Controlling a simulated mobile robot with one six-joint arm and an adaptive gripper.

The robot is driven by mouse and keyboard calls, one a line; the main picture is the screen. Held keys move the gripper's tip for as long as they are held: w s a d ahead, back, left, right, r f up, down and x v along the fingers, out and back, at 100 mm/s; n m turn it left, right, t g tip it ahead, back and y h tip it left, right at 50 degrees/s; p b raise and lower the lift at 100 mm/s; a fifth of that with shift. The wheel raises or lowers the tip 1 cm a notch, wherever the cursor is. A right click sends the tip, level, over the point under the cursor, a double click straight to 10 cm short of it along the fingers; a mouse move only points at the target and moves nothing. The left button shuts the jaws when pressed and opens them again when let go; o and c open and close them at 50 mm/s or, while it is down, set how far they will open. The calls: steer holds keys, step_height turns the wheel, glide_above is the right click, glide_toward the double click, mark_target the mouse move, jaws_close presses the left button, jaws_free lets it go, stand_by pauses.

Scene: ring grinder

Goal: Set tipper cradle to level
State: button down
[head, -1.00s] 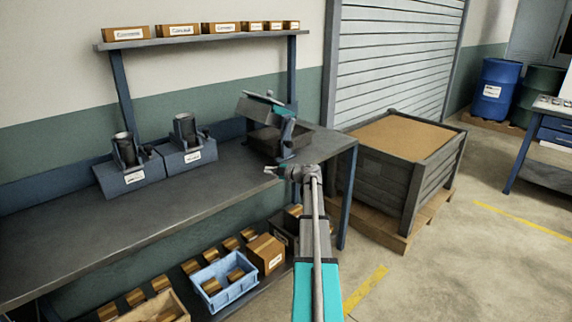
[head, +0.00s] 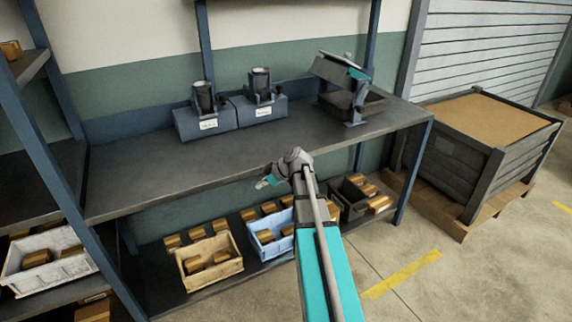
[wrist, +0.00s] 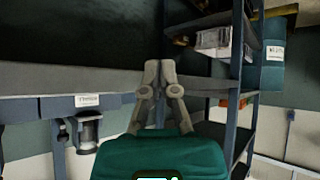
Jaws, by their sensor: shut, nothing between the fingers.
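The tipper cradle (head: 340,72) is at the right end of the workbench (head: 300,135). It is a dark grey tray with a teal part, carried on a stand above a dark open box (head: 340,103). The cradle is tilted, not level. My gripper (head: 263,183) is shut and empty, in front of the bench's front edge, to the left of the cradle and well apart from it. In the wrist view my gripper (wrist: 158,65) shows its fingers together. I cannot make out the cradle there.
Two labelled grey fixtures with dark cups (head: 205,115) stand left of the cradle. The bench front is clear. Bins, including a blue bin (head: 272,240), sit on the lower shelf. A blue-post rack (head: 55,160) stands left; a large sand-filled crate (head: 480,150) stands right.

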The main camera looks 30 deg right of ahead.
steer(key=s+a+f+m+g+h, duration=0.2)
steer(key=s+a+m+g+h, duration=0.1)
steer(key=s+a, duration=0.6)
steer(key=s+a+f+m+g+h, duration=0.2)
steer(key=s+a+m, duration=0.4)
steer(key=s+a, duration=0.3)
steer(key=shift+a+f+g+h, duration=0.4)
steer(key=shift+a+f+g, duration=0.6)
steer(key=shift+a, duration=1.2)
steer(key=shift+s+r, duration=0.15)
